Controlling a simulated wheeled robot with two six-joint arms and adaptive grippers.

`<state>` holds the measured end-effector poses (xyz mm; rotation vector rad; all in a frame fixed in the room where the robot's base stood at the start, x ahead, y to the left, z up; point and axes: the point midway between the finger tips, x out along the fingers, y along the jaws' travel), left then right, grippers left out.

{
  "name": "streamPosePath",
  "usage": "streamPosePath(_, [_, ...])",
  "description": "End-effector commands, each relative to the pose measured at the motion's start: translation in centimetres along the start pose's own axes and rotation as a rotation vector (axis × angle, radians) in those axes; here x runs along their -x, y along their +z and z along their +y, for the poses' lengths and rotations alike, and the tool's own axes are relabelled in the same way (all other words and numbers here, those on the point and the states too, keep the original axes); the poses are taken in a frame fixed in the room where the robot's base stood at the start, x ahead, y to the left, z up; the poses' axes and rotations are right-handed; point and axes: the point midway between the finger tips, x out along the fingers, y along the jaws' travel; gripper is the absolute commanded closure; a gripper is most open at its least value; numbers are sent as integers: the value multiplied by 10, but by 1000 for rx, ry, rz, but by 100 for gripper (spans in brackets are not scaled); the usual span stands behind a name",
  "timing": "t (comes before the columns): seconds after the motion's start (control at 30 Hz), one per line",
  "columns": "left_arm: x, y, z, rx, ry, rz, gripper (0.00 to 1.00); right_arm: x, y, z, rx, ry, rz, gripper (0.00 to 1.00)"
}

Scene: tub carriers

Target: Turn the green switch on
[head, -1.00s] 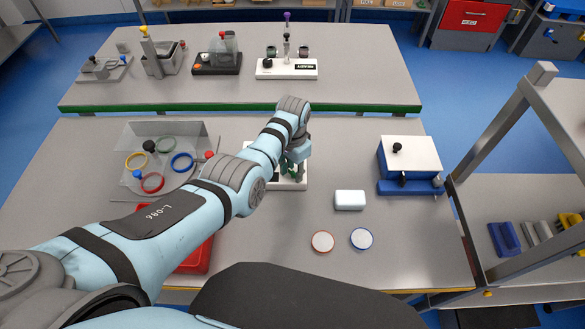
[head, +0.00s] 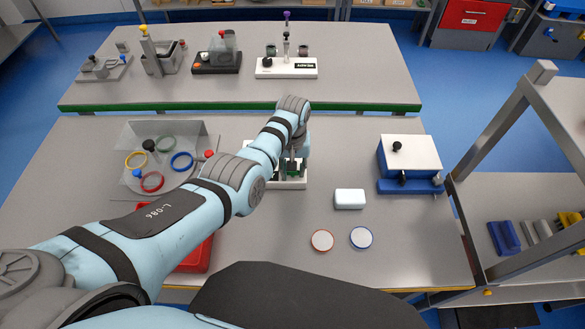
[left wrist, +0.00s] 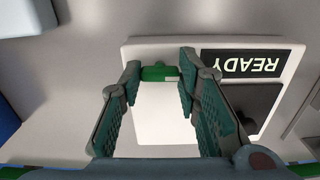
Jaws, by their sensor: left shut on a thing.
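The green switch (left wrist: 160,73) shows in the left wrist view as a short green handle on a white panel (left wrist: 165,120). The panel bears a black READY label (left wrist: 243,63), upside down in that view. My left gripper (left wrist: 160,68) is shut on the green switch, with a fingertip at each end of the handle. In the head view the white panel (head: 291,184) stands near the middle of the front table, and my left gripper (head: 292,166) is over it. My left arm and fingers hide much of it. My right gripper is not in view.
Right of the panel are a white block (head: 349,200), two round discs (head: 322,240) (head: 361,238) and a blue-and-white box (head: 410,160). Left are a tray with coloured rings (head: 181,161) and a red tray (head: 196,258). Several devices stand on the back table (head: 370,60).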

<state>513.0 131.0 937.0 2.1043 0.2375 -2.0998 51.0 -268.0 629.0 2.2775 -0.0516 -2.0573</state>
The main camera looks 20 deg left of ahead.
Motion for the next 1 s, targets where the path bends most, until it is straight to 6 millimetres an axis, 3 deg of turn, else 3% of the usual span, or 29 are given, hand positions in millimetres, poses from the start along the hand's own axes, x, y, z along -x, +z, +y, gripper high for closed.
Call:
streamPosePath(0.57, [-3, 3, 0, 41, -2, -9, 98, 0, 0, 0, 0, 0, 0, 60])
streamPosePath(0.6, [-3, 3, 0, 41, -2, -9, 68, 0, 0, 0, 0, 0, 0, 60])
streamPosePath(0.7, [-2, 2, 0, 40, -1, -8, 52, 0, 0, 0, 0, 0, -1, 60])
streamPosePath(1.0, [0, 1, 0, 40, -1, -3, 50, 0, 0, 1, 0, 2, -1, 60])
